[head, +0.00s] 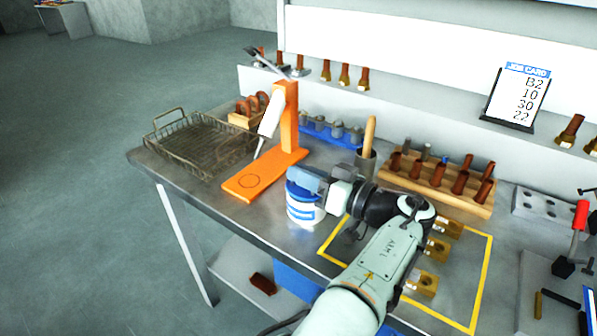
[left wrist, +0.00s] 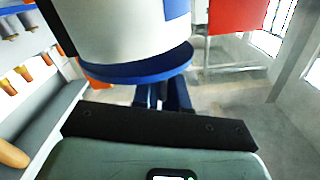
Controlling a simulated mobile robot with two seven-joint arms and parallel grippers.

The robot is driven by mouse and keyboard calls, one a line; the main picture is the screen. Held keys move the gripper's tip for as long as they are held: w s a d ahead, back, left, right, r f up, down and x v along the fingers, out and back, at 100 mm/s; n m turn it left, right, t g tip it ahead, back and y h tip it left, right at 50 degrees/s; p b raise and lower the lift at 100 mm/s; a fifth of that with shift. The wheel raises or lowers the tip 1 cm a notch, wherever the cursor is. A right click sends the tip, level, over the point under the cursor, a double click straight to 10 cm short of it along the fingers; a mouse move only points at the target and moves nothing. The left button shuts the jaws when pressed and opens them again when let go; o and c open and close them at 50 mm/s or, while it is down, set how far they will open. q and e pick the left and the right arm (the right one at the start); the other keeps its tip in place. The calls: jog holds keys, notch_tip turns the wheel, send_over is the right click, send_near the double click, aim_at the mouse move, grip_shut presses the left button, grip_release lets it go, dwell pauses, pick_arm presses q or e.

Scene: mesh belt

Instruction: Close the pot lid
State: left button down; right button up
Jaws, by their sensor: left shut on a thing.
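The pot (head: 303,214) is a white can with a blue label, standing near the table's front edge, left of the yellow outline. Its blue lid (head: 291,189) is at the pot's top, partly hidden by my gripper. In the left wrist view the lid (left wrist: 140,66) shows as a blue disc against the white pot body (left wrist: 125,28), slightly wider than it. My left gripper (head: 308,178) is over the pot's top and shut on the lid; its fingers (left wrist: 165,95) meet the lid's outer side. The gripped part is hidden. My right gripper is not in view.
An orange stand (head: 288,120) is close behind the pot, and a wire basket (head: 200,145) is at the left. A wooden rack (head: 420,185) and a cup with a wooden handle (head: 366,160) are behind my arm. Brass blocks (head: 425,283) lie inside the yellow outline.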

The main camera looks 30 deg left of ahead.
pick_arm(q)
jog(key=shift+s, duration=0.1)
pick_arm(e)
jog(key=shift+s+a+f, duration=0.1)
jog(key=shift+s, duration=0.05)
pick_arm(q)
jog(key=c, duration=1.2)
grip_release()
jog(key=shift+s, duration=0.15)
jog(key=shift+c, duration=0.2)
notch_tip(320, 180, up, 6)
jog(key=shift+r+p, duration=0.1)
jog(key=shift+p, duration=1.05)
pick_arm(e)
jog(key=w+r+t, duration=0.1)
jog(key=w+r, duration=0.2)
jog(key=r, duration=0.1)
pick_arm(q)
notch_tip(320, 180, up, 14)
jog(key=p, duration=0.7)
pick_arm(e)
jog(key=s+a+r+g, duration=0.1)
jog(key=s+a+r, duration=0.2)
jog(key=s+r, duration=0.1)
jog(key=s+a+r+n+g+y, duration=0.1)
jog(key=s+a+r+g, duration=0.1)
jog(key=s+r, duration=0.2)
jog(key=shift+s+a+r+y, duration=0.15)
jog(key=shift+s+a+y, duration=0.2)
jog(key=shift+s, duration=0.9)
